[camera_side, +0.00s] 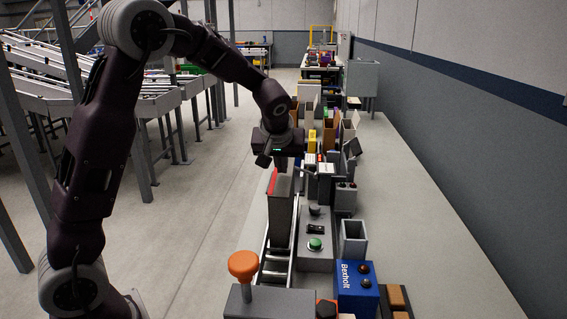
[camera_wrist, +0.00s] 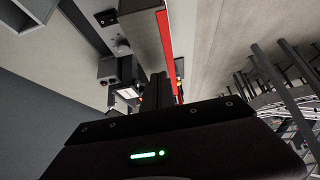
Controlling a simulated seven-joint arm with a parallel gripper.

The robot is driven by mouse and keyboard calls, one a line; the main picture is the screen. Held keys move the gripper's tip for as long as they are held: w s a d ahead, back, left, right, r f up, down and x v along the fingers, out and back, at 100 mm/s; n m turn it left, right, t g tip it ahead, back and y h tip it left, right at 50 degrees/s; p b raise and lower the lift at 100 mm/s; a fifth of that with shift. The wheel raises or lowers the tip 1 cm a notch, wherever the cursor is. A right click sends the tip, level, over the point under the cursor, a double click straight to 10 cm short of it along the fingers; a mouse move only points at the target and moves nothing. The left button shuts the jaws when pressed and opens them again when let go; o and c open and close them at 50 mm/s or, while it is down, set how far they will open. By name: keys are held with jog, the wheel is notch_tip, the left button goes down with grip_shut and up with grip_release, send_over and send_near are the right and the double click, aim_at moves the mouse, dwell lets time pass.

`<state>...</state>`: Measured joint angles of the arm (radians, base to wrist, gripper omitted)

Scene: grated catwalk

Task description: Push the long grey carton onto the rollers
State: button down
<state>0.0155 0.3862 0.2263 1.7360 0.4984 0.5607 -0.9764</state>
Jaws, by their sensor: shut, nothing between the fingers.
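The long grey carton (camera_side: 281,217) has a red strip along its left edge. In the side view it lies lengthwise, its near end over the far part of the roller track (camera_side: 276,267); how much of it rests on the rollers I cannot tell. My gripper (camera_side: 282,167) is shut and empty, pointing down at the carton's far end. In the wrist view the carton (camera_wrist: 146,38) shows its grey face and red strip just beyond my shut fingers (camera_wrist: 160,88). Whether they touch it I cannot tell.
A grey control box (camera_side: 315,240) with a green button stands right of the track. An orange knob (camera_side: 243,264) rises at the front left, and a blue box (camera_side: 356,287) sits at the front right. Several bins and boxes crowd the bench behind. The floor at left is open.

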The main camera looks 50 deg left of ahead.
jog(key=w+a, duration=0.3)
jog(key=shift+w+a, duration=0.2)
jog(key=shift+a, duration=0.05)
jog(key=shift+s+d+f, duration=0.1)
jog(key=shift+f, duration=0.4)
jog(key=shift+s+f, duration=0.1)
jog(key=shift+f, duration=0.35)
jog(key=shift+s+d, duration=0.25)
jog(key=shift+d, duration=0.05)
send_near(274, 199)
notch_tip(274, 199, down, 5)
jog(key=shift+w+d, duration=0.15)
jog(key=shift+w, duration=0.25)
